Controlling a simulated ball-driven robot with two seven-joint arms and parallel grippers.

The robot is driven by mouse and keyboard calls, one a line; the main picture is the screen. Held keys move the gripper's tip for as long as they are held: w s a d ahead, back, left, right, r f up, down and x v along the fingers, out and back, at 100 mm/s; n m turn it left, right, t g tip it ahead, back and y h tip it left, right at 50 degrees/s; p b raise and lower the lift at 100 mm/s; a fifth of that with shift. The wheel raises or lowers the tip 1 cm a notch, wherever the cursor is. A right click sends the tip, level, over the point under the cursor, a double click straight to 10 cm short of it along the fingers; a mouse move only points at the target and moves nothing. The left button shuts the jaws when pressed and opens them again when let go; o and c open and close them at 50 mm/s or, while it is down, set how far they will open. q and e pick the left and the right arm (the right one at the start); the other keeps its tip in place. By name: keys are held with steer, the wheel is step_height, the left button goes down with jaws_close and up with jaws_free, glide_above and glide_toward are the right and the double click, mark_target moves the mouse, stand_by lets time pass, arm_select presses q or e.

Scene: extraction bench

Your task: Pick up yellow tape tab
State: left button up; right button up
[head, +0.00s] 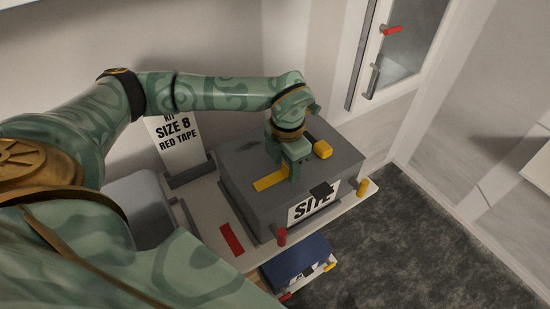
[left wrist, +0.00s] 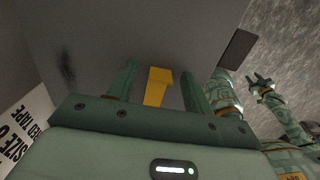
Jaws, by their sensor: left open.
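The yellow tape tab (head: 268,181) is a flat strip on the lid of the grey box (head: 235,160). My left gripper (head: 293,172) points down at the lid, beside the strip's right end in the head view. In the left wrist view the yellow tab (left wrist: 157,88) shows between the two fingers of my left gripper (left wrist: 158,82). The fingers are open, with a gap on each side of the tab. I cannot tell how far the fingertips are above the lid. My right gripper (left wrist: 261,84) shows small in the left wrist view, its fingers apart and empty.
A yellow block (head: 323,149) sits on the lid by a black strip. Red tape (head: 231,238) lies on the bench. A blue box (head: 297,258) is below the bench edge.

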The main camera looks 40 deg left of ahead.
arm_select(q)
steer(key=c, duration=1)
steer(key=shift+c, duration=0.2)
steer(key=shift+r, duration=0.1)
